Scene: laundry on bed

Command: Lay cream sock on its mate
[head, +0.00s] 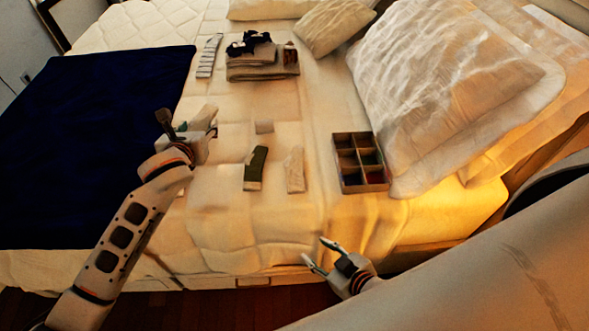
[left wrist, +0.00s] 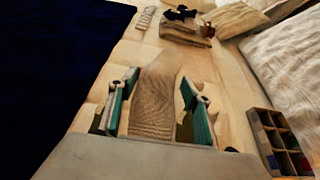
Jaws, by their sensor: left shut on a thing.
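My left gripper (head: 212,129) is shut on a cream sock (head: 204,116), held above the bed at left of centre. In the left wrist view, the ribbed cream sock (left wrist: 157,92) stands up between the teal finger pads of the left gripper (left wrist: 160,105). Another cream sock (head: 295,170) lies flat on the bed to the right, apart from the held one. My right gripper (head: 314,249) is open and empty near the front edge of the bed.
A dark green sock (head: 256,168) lies between my left gripper and the lying cream sock. A small pale item (head: 264,126) lies behind them. A divided box (head: 341,183) stands right, near pillows (head: 440,90). Folded laundry (head: 263,72) and a striped sock (head: 209,56) lie farther back; a navy blanket (head: 90,130) covers the left.

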